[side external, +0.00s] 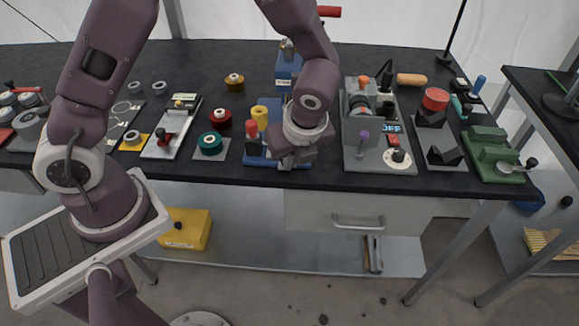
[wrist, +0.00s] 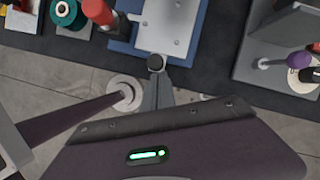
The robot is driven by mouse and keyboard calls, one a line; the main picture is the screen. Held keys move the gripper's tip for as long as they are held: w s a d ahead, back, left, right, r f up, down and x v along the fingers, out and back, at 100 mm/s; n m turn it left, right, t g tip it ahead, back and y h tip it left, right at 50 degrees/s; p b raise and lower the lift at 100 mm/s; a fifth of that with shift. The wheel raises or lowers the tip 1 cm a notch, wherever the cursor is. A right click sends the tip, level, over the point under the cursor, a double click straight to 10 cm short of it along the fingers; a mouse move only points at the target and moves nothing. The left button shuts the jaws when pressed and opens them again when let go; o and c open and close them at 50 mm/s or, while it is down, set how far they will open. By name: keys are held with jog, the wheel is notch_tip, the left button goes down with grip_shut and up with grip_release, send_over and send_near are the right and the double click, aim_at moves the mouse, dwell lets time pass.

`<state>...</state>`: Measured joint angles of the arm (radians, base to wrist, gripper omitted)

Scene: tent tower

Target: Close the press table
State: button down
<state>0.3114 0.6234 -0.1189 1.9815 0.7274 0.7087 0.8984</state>
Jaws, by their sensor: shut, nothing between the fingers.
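The press stands at the middle of the bench, with a blue body (side external: 289,68) at the back and a blue base (side external: 259,161) reaching to the front edge. My arm covers much of it in the side view. In the wrist view, the press table is a grey metal plate (wrist: 170,25) on the blue base (wrist: 122,38), with a dark round knob (wrist: 155,62) at its near end. My gripper (wrist: 156,76) is shut and empty, its fingertips at or just in front of the knob. I cannot tell whether they touch. In the side view my gripper (side external: 292,163) is at the bench's front edge.
A drawer (side external: 340,215) hangs below the black bench top (side external: 330,181).

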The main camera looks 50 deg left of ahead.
jog(key=w+a, duration=0.5)
jog(key=shift+w+a, duration=0.15)
jog(key=shift+a, duration=0.15)
jog(key=shift+r, duration=0.1)
jog(key=d, duration=0.1)
jog(key=s+d, duration=0.1)
jog(key=d, duration=0.2)
jog(key=shift+s+d, duration=0.3)
jog(key=shift+d, duration=0.1)
jog(key=a+v, duration=0.1)
jog(key=v, duration=0.9)
jog(key=s+a+r+n+t+h, duration=0.15)
jog(key=s+a+r+n, duration=0.35)
jog(key=s+r+n, duration=0.5)
jog(key=s+r+n+t+h, duration=0.1)
jog(key=s+n+t+h, duration=0.1)
jog(key=s+n, duration=0.8)
jog(key=shift+s+r+n+t+h, duration=0.2)
jog(key=shift+s+n+t+h, duration=0.15)
jog(key=shift+n, duration=0.55)
jog(key=shift+a, duration=0.1)
